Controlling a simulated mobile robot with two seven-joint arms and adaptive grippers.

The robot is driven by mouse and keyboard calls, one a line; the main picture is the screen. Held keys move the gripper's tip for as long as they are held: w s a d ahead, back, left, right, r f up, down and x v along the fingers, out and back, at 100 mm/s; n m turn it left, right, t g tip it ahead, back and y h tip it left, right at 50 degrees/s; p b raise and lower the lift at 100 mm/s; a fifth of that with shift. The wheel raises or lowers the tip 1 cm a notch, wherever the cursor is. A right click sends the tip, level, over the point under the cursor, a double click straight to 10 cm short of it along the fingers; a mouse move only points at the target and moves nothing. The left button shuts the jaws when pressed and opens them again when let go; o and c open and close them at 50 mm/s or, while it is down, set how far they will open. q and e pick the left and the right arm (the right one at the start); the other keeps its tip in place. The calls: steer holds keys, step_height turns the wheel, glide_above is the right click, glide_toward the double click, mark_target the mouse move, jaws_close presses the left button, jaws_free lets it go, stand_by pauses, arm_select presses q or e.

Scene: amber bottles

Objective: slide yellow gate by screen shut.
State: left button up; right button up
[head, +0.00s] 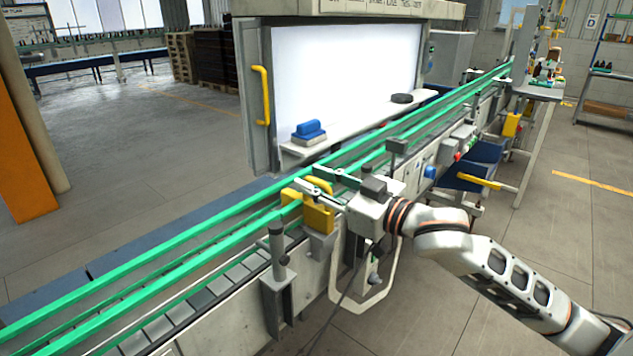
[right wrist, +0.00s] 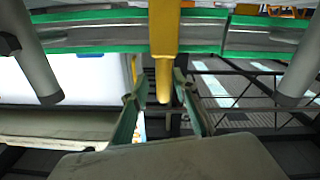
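The yellow gate (head: 319,217) by the white screen sits on the near side of the green-railed conveyor. It also shows in the right wrist view as a yellow upright bar (right wrist: 163,35), with a narrow tab pointing down between my fingers. My right gripper (head: 326,184) is at the gate, and its fingers partly hide it in the head view. In the right wrist view my right gripper (right wrist: 160,100) is open, one finger on each side of the tab. A gap shows on the left; contact on the right is unclear. My left gripper is not in view.
The lit white screen (head: 345,75) stands behind the conveyor rails (head: 180,240). A shelf below it holds a blue-topped block (head: 310,132) and a dark disc (head: 402,98). A yellow handle (head: 262,95) is on the left frame. A grey post (head: 278,255) stands left of the gate.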

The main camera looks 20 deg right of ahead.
steer(key=shift+s, duration=0.2)
steer(key=shift+s+d+f, duration=0.1)
steer(key=shift+s+d, duration=0.1)
steer(key=shift+s, duration=0.25)
steer(key=v, duration=0.6)
steer(key=shift+s+d, duration=0.15)
steer(key=shift+s, duration=0.05)
